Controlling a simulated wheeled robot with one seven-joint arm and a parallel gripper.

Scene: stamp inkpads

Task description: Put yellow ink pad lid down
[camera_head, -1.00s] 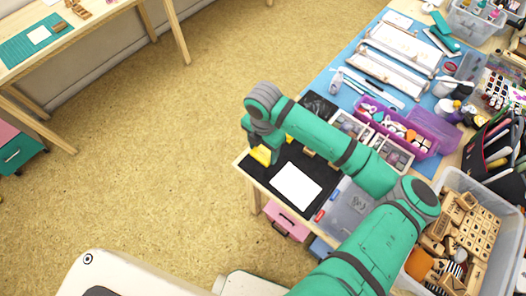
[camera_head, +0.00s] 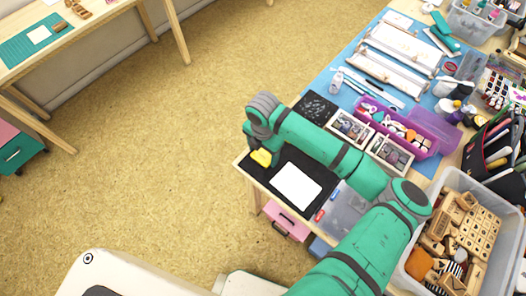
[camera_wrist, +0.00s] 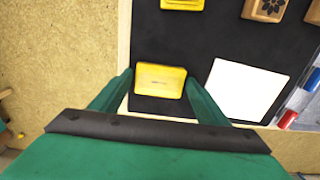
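The yellow ink pad lid (camera_wrist: 160,80) is between the two fingertips of my gripper (camera_wrist: 160,76), with the fingers against its left and right sides. In the head view the lid (camera_head: 262,158) shows low over the left end of the black mat, beside my gripper (camera_head: 251,146). It looks about level; whether it touches the mat I cannot tell. Another yellow piece, likely the ink pad (camera_wrist: 183,4), is cut by the top edge of the wrist view. The arm hides it in the head view.
The black mat (camera_wrist: 220,30) lies on the wooden table, with a white sheet (camera_wrist: 245,90) right of the lid. Wooden stamps (camera_wrist: 266,8) are at the top. Red and blue items (camera_wrist: 288,119) lie at the right. Bare mat surrounds the lid, near the table's left edge.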

